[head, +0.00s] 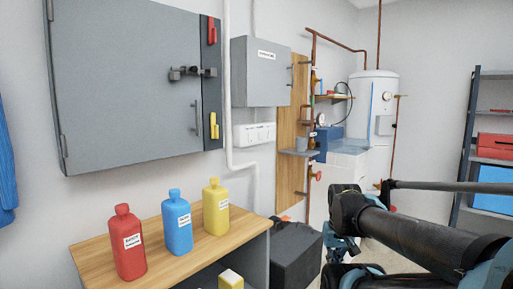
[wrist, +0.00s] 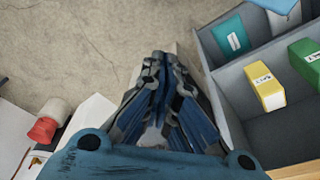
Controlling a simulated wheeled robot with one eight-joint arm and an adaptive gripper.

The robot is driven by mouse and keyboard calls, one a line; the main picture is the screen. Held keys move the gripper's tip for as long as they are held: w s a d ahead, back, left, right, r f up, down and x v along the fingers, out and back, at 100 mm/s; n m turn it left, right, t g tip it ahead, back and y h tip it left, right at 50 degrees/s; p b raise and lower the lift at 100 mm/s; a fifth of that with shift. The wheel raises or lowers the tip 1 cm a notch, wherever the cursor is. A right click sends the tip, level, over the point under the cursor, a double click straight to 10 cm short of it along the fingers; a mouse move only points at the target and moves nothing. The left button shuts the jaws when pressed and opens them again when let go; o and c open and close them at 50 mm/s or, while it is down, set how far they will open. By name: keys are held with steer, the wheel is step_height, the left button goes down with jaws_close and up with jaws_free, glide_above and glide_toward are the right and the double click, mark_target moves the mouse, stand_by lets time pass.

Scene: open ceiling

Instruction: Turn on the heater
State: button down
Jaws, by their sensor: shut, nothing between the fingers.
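The likely heater (head: 381,92) is a white upright cylinder at the back right in the head view. It has a round gauge (head: 387,96) on its front and a small grey box (head: 386,125) below that. Copper pipes run to it. Its lower part is partly hidden, and no switch is clear at this size. My gripper (wrist: 160,62) is shut and empty in the wrist view, pointing down over the floor. It is well apart from the heater.
Red (head: 129,243), blue (head: 177,222) and yellow (head: 216,206) bottles stand on a wooden-topped bench (head: 90,254). A grey wall cabinet (head: 125,85) and labelled electrical box (head: 262,75) hang above. A grey compartmented container (wrist: 237,105) lies right of my gripper. Floor (wrist: 75,40) is clear upper left.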

steer(key=m+t+y, duration=0.8)
steer(key=m+y, duration=0.5)
steer(key=m, duration=1.3)
glide_toward(250, 138)
steer(key=w+a+f, duration=0.4)
steer(key=shift+w+a, duration=0.25)
steer(key=shift+w, duration=0.15)
